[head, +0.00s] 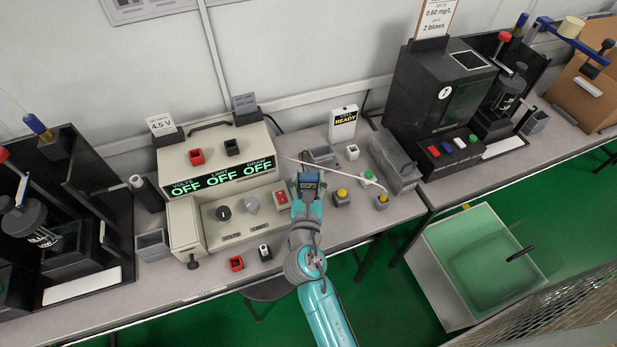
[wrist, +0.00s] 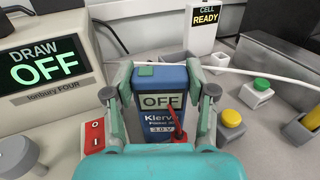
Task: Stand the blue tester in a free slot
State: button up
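The blue tester (wrist: 162,112) is between the two fingers of my gripper (wrist: 161,85), with a pad against each side. Its face is towards the wrist camera, with a display reading OFF and a "3.0 V" label. A red lead or probe crosses the lower part of its face. In the head view, the tester (head: 308,179) shows at the end of my gripper (head: 308,188), in front of the bench supply's right side. I cannot tell whether its base touches the bench. A grey open holder (head: 320,156) lies just behind it; its slots are not clear.
The cream power supply (head: 215,160) stands left of my gripper. A yellow button (head: 342,193) and green button (head: 368,175) are to the right, near a grey box (head: 394,162). A white cable (wrist: 265,74) runs behind the tester. The white READY cell (head: 343,122) stands at the back.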

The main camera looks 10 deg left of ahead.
jog(key=o, duration=0.3)
jog(key=shift+o, duration=0.2)
jog(key=shift+r, duration=0.1)
jog(key=s+d, duration=0.2)
jog(key=s, duration=0.9)
jog(key=shift+s+d+r, duration=0.15)
jog(key=shift+s, duration=0.25)
jog(key=shift+d, duration=0.1)
jog(key=s+d+f+m+g, duration=0.2)
jog(key=s+d+f+m, duration=0.2)
jog(key=s+d+m, duration=0.45)
jog(key=s+d+f+m+g, duration=0.1)
jog(key=s+d+f+m, duration=0.3)
jog(key=s+d+m, duration=0.5)
jog(key=s+d+r+m+h, duration=0.1)
jog(key=s+d+r+m, duration=0.3)
jog(key=s+m, duration=0.3)
jog(key=s+d+r+m+h, duration=0.2)
jog(key=s+d+r+m, duration=0.3)
jog(key=m, duration=0.7)
jog(key=shift+s+d+r, duration=0.15)
jog(key=shift+s+d, duration=0.1)
jog(key=shift+s, duration=0.75)
jog(key=shift+o, duration=0.5)
jog(key=shift+s+d+r+m, duration=0.15)
jog(key=shift+s+r+m, duration=0.15)
jog(key=shift+m, duration=0.55)
